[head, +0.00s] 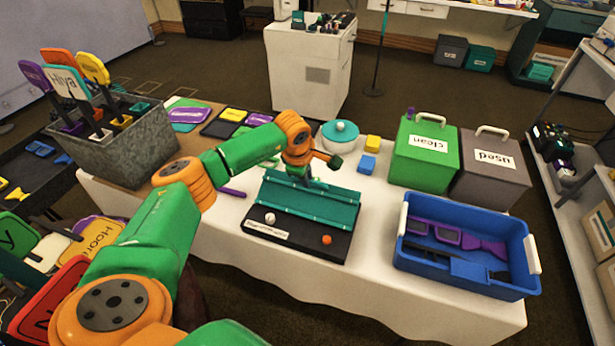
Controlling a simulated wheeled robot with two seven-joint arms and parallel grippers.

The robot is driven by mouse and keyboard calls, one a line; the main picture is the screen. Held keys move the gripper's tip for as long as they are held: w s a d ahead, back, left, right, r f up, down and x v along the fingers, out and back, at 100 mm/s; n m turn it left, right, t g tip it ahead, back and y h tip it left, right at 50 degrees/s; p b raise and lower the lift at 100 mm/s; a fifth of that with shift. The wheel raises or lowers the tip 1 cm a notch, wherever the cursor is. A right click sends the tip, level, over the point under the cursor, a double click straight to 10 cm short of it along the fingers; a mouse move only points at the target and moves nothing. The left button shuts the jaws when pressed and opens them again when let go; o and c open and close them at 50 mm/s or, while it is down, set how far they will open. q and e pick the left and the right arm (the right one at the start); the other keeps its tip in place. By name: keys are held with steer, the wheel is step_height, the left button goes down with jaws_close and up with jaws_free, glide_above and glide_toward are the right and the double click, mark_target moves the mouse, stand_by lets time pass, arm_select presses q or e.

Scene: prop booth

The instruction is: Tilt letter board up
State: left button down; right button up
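The letter board (318,203) is a teal ridged panel on a black base (290,238) in the middle of the white table in the head view. The panel sits low over the back of the base; its exact tilt is hard to tell. A white knob, an orange knob and a white label are on the base's front. My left gripper (314,170) is at the panel's back edge, its fingers pointing down and partly hidden. I cannot tell whether it touches the panel or is closed on it. My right gripper is not in view.
A blue bin (468,275) with purple items stands at right, near the green "clean" box (424,153) and grey "used" box (492,170). A teal-lidded pot (340,133) and yellow and blue blocks stand behind the board. A grey sign bin (118,140) is at left.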

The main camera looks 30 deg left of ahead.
arm_select(q)
steer(key=c, duration=0.9)
jaws_free()
steer(key=shift+s+d+f, duration=0.1)
steer(key=shift+s+f, duration=0.3)
steer(key=shift+s, duration=0.1)
steer(key=shift+r, duration=0.4)
steer(key=b+v, duration=0.1)
steer(key=v, duration=0.5)
steer(key=shift+r, duration=0.3)
